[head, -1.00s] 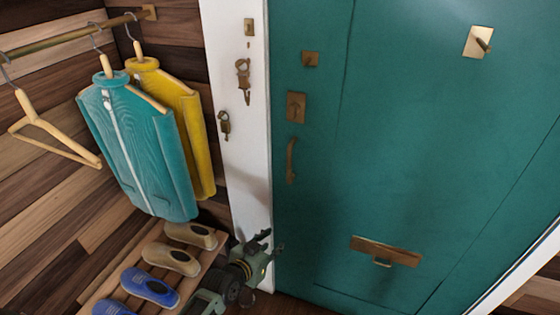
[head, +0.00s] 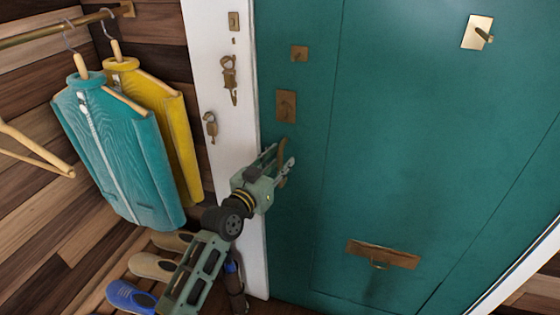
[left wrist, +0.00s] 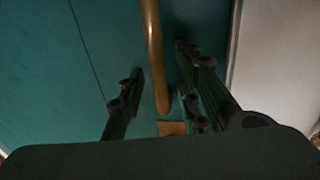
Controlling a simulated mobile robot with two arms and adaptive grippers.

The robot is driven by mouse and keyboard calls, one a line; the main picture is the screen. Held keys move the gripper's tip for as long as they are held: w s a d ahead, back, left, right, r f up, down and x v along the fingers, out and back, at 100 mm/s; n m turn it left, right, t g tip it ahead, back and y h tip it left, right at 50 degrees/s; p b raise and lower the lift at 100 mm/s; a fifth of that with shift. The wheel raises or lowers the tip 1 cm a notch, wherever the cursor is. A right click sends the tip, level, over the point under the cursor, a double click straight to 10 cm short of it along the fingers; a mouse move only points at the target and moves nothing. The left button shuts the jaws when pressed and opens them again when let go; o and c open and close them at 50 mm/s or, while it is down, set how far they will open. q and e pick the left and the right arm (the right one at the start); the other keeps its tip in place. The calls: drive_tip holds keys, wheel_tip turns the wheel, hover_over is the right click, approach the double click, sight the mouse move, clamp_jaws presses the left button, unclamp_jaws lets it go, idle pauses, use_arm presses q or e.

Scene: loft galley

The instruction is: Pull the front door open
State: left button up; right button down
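The front door (head: 400,150) is a teal panel and looks closed against its white frame (head: 215,90). Its brass pull handle (head: 283,150) is a vertical bar near the door's left edge. The handle's lower end is partly hidden by the gripper in the head view. My right gripper is out of view.
Brass plates (head: 286,106) sit above the handle and a letter slot (head: 383,254) lies lower down. Teal (head: 115,150) and yellow (head: 155,110) jackets hang on the left, above shoes (head: 150,266) on a slatted rack. A dark umbrella-like object (head: 236,285) stands by the frame.

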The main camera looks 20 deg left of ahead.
use_arm(q)
drive_tip(key=shift+w, duration=0.2)
clamp_jaws()
idle(0.6)
